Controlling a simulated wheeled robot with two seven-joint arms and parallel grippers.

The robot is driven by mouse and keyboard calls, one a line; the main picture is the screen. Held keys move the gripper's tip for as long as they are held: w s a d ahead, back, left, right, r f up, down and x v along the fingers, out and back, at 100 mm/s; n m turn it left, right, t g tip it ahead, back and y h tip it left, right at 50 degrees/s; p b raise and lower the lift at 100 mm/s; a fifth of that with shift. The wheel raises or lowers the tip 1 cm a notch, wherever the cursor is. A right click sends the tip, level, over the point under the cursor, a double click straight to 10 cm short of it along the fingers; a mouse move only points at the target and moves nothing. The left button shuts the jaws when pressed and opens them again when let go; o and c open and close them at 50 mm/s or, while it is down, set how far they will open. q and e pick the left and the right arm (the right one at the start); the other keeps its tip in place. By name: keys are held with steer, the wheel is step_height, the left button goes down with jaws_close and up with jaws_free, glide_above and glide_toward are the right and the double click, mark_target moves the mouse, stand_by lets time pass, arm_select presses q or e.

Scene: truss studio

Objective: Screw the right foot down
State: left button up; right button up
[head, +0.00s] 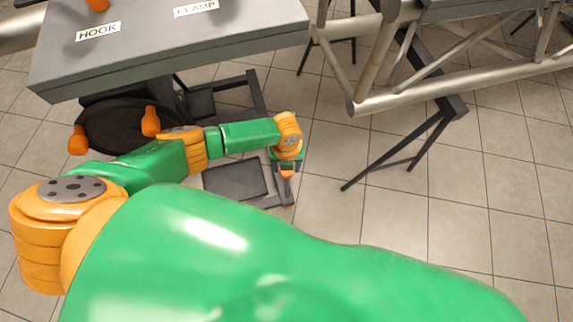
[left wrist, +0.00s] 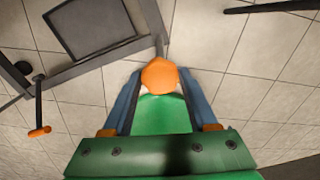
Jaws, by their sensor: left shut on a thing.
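The right foot shows as an orange knob (head: 287,173) at the near right corner of the dark base frame (head: 257,95). In the left wrist view the orange knob (left wrist: 160,75) sits between the finger ends, at the frame corner. My left gripper (head: 286,165) reaches down over it in the head view. Its two blue-grey fingers (left wrist: 160,84) are shut on the knob from both sides. The foot's lower end and its contact with the floor are hidden. My right gripper is not in view.
A grey bench (head: 165,45) with HOOK and CLAMP labels stands above the frame. A dark round part (head: 115,125) with orange handles sits below it. A metal truss (head: 455,85) on a dark trestle (head: 425,135) stands at right. Tiled floor between is clear.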

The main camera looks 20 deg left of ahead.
arm_select(q)
steer(key=shift+s+d, duration=0.1)
steer(key=shift+s, duration=0.1)
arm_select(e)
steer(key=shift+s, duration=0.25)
arm_select(q)
steer(key=o, duration=1.4)
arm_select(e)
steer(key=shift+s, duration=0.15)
arm_select(q)
steer(key=shift+w, duration=0.1)
step_height(320, 180, up, 6)
steer(key=p, duration=0.3)
steer(key=shift+r, duration=0.55)
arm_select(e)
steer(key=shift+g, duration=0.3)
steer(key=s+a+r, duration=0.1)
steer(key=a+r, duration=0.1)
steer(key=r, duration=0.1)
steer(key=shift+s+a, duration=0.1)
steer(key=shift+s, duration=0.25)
